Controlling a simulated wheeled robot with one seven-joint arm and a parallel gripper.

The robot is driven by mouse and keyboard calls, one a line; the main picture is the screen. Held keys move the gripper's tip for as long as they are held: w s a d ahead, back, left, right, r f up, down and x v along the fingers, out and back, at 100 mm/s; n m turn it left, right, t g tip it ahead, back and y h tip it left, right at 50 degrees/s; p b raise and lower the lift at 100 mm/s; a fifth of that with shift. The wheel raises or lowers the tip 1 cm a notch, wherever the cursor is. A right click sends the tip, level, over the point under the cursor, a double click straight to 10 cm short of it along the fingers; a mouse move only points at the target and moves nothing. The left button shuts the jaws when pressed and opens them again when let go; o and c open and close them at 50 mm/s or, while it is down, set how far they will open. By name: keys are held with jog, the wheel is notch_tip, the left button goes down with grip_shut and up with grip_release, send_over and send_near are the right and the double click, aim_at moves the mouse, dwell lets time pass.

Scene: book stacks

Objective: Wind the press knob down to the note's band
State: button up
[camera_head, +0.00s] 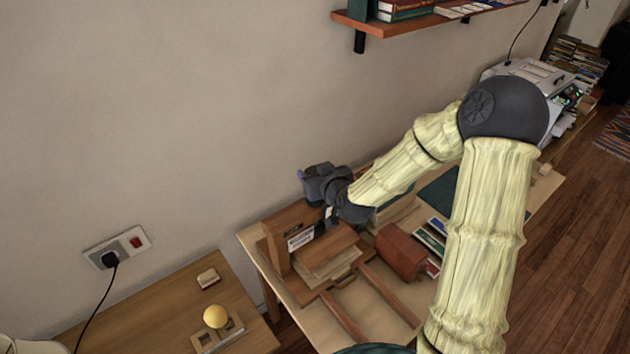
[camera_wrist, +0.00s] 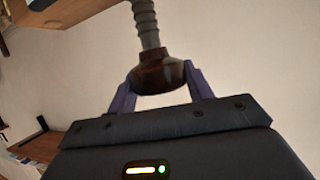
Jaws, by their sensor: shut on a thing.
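The press (camera_head: 308,218) is a brown wooden frame at the left end of the workbench. A paler wooden block or stack (camera_head: 328,265) lies in it, below a plate with a label (camera_head: 300,240) whose writing is too small to read. In the wrist view the dark brown round knob (camera_wrist: 158,75) sits on a grey threaded screw (camera_wrist: 146,25). My gripper (camera_wrist: 160,88) is shut on the knob, one finger on each side. In the head view my gripper (camera_head: 330,212) is at the top of the press and hides the knob. I cannot make out the note or its band.
A reddish-brown rounded box (camera_head: 401,250) and several books (camera_head: 432,238) lie on the workbench (camera_head: 375,325) right of the press. A wall shelf (camera_head: 420,22) hangs above. A side table with a yellow ball (camera_head: 215,316) stands at the lower left, below a wall socket (camera_head: 117,246).

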jog(key=m+h+b, duration=0.1)
jog(key=h, duration=0.1)
jog(key=m+t+h+b, duration=0.1)
jog(key=m+h, duration=0.1)
jog(key=shift+a+r+m+b, duration=0.15)
jog(key=shift+a+m+b, duration=0.05)
jog(key=shift+m+b, duration=0.15)
jog(key=shift+w+r+m+h, duration=0.1)
jog(key=shift+r+m+h, duration=0.1)
jog(key=shift+m+h, duration=1.5)
jog(key=shift+d+h, duration=0.15)
jog(key=shift+h, duration=0.15)
jog(key=o, duration=0.9)
jog(key=shift+o, duration=0.3)
jog(key=shift+f, duration=0.15)
jog(key=v, duration=1.7)
jog(key=shift+a+r+b, duration=0.2)
jog(key=shift+r+b, duration=0.15)
jog(key=shift+b, duration=0.1)
